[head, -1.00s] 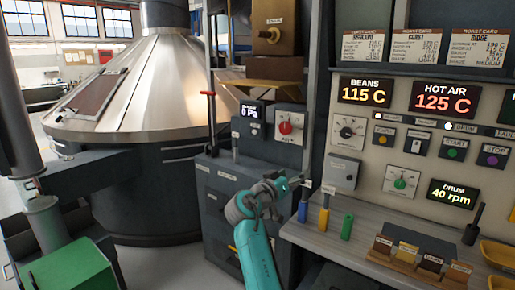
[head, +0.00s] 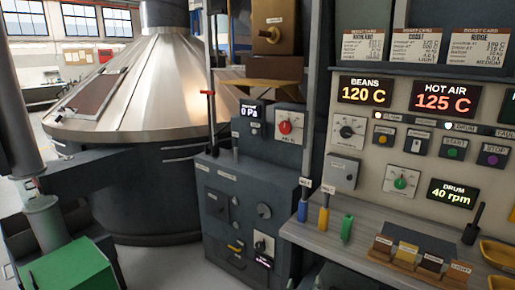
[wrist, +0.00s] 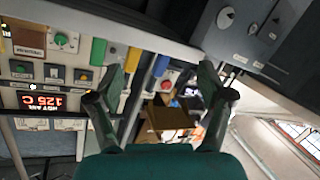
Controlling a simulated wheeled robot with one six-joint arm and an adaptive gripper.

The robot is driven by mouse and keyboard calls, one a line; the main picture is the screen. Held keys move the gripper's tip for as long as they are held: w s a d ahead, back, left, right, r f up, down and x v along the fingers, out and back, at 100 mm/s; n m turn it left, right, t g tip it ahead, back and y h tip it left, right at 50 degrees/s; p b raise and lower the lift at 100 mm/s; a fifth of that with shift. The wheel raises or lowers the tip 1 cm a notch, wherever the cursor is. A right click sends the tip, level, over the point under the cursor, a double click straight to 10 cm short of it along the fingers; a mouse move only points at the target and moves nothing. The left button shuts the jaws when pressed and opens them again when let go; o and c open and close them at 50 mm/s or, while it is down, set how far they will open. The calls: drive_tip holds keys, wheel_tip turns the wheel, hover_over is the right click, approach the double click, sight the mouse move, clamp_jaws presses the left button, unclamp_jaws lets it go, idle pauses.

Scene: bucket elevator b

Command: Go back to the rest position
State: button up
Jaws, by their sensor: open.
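My gripper (wrist: 160,98) shows in the wrist view with its two dark fingers spread apart and nothing between them. It is open and empty. The wrist view is tilted and shows the control panel on the left and the dark cabinet at the top right. The dark cabinet (head: 222,192) with knobs stands in the middle of the head view. The panel's beans display (head: 366,91) reads 120 C and the hot air display (head: 444,97) reads 125 C.
A counter (head: 335,245) at the right holds blue, yellow and green handles (head: 347,228) and a wooden rack of small blocks (head: 412,258). A large metal cone (head: 130,90) stands at the left. A green box (head: 68,268) is at the lower left. Floor shows between them.

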drive_tip(key=s+d+f+n+y, duration=0.15)
drive_tip(key=s+f, duration=0.25)
drive_tip(key=s, duration=0.6)
drive_tip(key=s+f+y, duration=0.2)
drive_tip(key=s+f, duration=0.2)
drive_tip(key=s, duration=0.7)
drive_tip(key=s+d+f+y, duration=0.15)
drive_tip(key=s+f, duration=0.25)
drive_tip(key=s, duration=0.6)
drive_tip(key=s+r, duration=0.5)
drive_tip(key=s, duration=0.3)
drive_tip(key=s+r+m, duration=0.1)
drive_tip(key=s+r, duration=0.3)
drive_tip(key=s, duration=0.5)
drive_tip(key=s+d+r+m, duration=0.1)
drive_tip(key=s+r, duration=0.4)
drive_tip(key=s, duration=0.3)
drive_tip(key=shift+s+r, duration=0.25)
drive_tip(key=shift+r, duration=0.05)
